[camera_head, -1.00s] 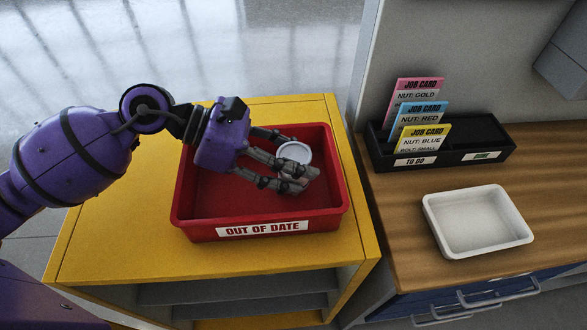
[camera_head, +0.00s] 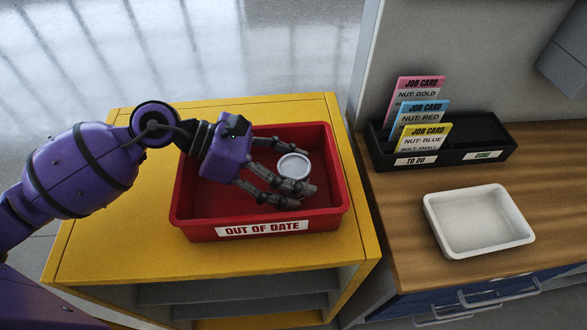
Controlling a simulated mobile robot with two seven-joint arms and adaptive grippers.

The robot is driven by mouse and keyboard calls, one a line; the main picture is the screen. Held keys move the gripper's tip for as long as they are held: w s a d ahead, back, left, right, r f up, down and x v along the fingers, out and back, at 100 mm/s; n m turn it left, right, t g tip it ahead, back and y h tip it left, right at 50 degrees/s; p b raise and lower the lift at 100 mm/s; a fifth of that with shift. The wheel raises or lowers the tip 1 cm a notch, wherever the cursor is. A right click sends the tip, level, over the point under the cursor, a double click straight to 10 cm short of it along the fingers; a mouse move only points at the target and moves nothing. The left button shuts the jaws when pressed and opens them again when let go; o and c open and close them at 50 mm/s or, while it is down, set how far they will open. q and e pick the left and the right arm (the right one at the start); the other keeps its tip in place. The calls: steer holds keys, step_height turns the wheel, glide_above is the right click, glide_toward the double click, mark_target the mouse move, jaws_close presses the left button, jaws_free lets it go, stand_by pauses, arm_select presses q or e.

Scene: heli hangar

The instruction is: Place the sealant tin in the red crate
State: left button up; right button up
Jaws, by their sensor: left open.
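The sealant tin (camera_head: 294,166), with a pale round lid, is inside the red crate (camera_head: 199,232) near its right side. It looks upright, and its lower part is partly hidden by a finger. The crate bears the label OUT OF DATE and sits on a yellow cabinet. My left gripper (camera_head: 289,164) reaches into the crate from the left. Its fingers are open, spread on either side of the tin; whether they touch it I cannot tell. My right gripper is not in view.
The yellow cabinet top (camera_head: 108,235) is bare left of the crate. To the right, a wooden bench (camera_head: 386,230) carries an empty white tray (camera_head: 436,225) and a black card rack (camera_head: 470,143) with three job cards. A grey wall stands behind the bench.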

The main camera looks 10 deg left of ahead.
arm_select(q)
steer(key=shift+r, duration=0.25)
steer(key=v, duration=1.2)
steer(key=shift+f+b, duration=0.15)
steer(key=shift+b, duration=0.3)
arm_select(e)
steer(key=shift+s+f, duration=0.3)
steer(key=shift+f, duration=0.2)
